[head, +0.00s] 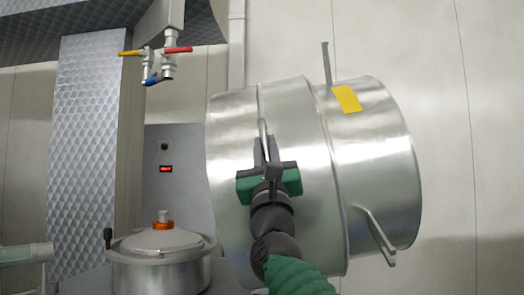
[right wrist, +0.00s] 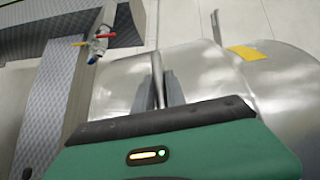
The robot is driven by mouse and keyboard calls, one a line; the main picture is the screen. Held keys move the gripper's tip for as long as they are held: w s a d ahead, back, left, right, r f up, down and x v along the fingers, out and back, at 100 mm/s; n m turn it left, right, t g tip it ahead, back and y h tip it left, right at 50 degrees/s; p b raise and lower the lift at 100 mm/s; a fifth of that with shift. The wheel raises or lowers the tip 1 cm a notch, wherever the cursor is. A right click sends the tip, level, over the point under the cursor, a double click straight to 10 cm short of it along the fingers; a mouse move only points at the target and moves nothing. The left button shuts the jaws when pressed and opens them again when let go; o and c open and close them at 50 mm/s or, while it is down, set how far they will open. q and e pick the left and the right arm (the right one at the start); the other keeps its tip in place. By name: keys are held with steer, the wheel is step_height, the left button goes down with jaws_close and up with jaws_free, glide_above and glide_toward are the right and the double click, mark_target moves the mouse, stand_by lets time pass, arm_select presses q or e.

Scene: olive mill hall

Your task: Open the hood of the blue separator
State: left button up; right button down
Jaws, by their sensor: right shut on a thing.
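A large silver hood (head: 380,160), a drum-like metal shell with a yellow label (head: 347,99), fills the middle right of the head view. It lies tilted on its side. My right gripper (head: 266,150) is at its left part, shut on a looped metal handle (head: 263,128) on the shell. In the right wrist view the handle (right wrist: 158,78) stands between the fingers (right wrist: 160,92), with the shell (right wrist: 215,75) behind. The gripper covers the handle's lower end. No blue casing shows. My left gripper is not in view.
A lidded metal pot (head: 160,265) with an orange knob stands at the lower left. Behind it is a grey panel (head: 180,180) with a red switch. Pipes with coloured valve levers (head: 160,58) hang at the upper left. Two metal bars jut from the shell. Pale wall lies to the right.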

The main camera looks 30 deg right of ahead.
steer(key=shift+w, duration=0.1)
steer(key=c, duration=1.7)
jaws_free()
steer(key=o, duration=0.3)
steer(key=shift+w+f, duration=0.15)
steer(key=shift+w, duration=0.15)
steer(key=shift+o, duration=0.2)
steer(key=shift+s+d, duration=0.2)
steer(key=shift+s, duration=0.05)
steer(key=shift+s+a+f+b, duration=0.15)
steer(key=shift+f+b, duration=0.15)
steer(key=shift+b, duration=0.1)
steer(key=b+v, duration=0.8)
steer(key=v, duration=0.8)
